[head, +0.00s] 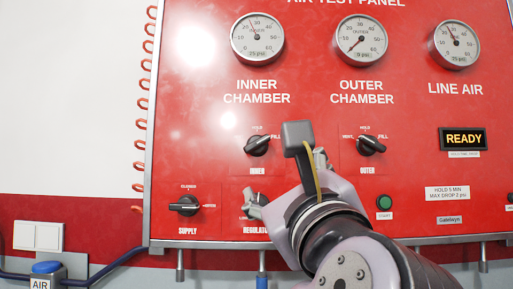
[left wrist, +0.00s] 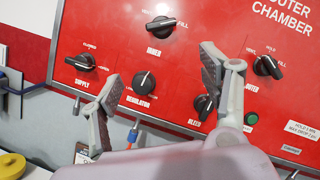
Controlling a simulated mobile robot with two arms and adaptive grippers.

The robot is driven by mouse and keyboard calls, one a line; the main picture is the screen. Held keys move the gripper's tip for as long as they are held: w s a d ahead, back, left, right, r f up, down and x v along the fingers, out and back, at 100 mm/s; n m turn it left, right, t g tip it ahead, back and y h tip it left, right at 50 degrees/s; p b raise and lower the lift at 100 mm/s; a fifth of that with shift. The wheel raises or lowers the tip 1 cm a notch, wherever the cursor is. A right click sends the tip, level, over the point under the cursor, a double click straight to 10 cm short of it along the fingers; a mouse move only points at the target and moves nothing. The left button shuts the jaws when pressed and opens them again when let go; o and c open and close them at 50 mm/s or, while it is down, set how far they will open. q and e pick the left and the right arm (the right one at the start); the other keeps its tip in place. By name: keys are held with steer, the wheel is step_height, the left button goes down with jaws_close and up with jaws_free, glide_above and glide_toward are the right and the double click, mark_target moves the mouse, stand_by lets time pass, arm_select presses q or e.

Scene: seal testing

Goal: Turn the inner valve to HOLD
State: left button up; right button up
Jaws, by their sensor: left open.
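The inner valve (head: 257,146) is a black bar knob on the red panel, under INNER CHAMBER, with HOLD above it and FILL to its right. Its bar slants, right end raised toward the FILL side; which end is the pointer is hard to tell. In the left wrist view the inner valve (left wrist: 160,24) is near the top, its bar almost level. My left gripper (head: 288,182) is open and empty, below and right of the inner valve, apart from it. In the left wrist view its fingers (left wrist: 160,72) spread on either side of the regulator knob. My right gripper is not in view.
The outer valve (head: 371,145) is to the right, the supply knob (head: 186,206) lower left. The regulator knob (left wrist: 145,80) and bleed knob (left wrist: 205,106) sit below the inner valve. Gauges (head: 257,38) line the top. The READY display (head: 464,139) and green start button (head: 385,203) are right.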

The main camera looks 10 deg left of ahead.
arm_select(q)
steer(key=r, duration=0.1)
steer(key=p, duration=0.9)
glide_toward(258, 145)
steer(key=x, duration=0.8)
steer(key=shift+w+a+r, duration=0.15)
steer(key=shift+w+r, duration=0.05)
steer(key=shift+w, duration=0.15)
steer(key=shift+w+a, duration=0.2)
steer(key=shift+w, duration=0.2)
steer(key=shift+c, duration=0.6)
steer(key=c, duration=1)
